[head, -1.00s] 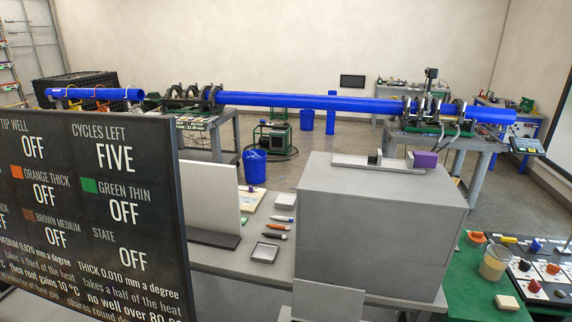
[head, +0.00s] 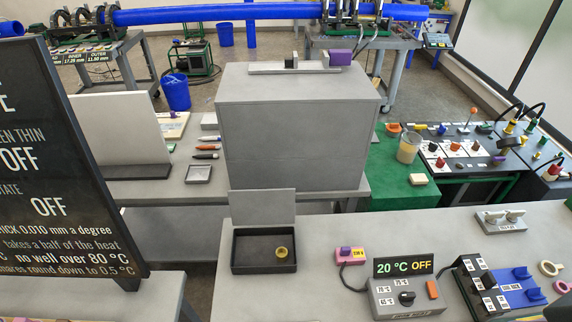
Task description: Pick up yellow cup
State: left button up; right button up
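A small round yellow cup (head: 281,253) sits in the right part of a dark open tray (head: 240,266) on the near grey table. It is small in the view, and I see mainly its rim and dark inside. A pale upright panel (head: 262,207) stands directly behind the tray. Neither of my grippers can be made out in the head view.
A large grey box (head: 290,140) stands behind the tray. To its right are a pink switch block (head: 350,256), a heater unit reading 20 °C OFF (head: 404,294) and a blue-and-black rack (head: 500,285). A dark sign (head: 60,170) blocks the left. Bare table lies around the tray.

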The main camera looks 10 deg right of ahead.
aim_at(281, 253)
jog(key=z, duration=0.25)
jog(key=i, duration=0.4)
jog(key=i+l+u, duration=0.6)
jog(key=i, duration=0.1)
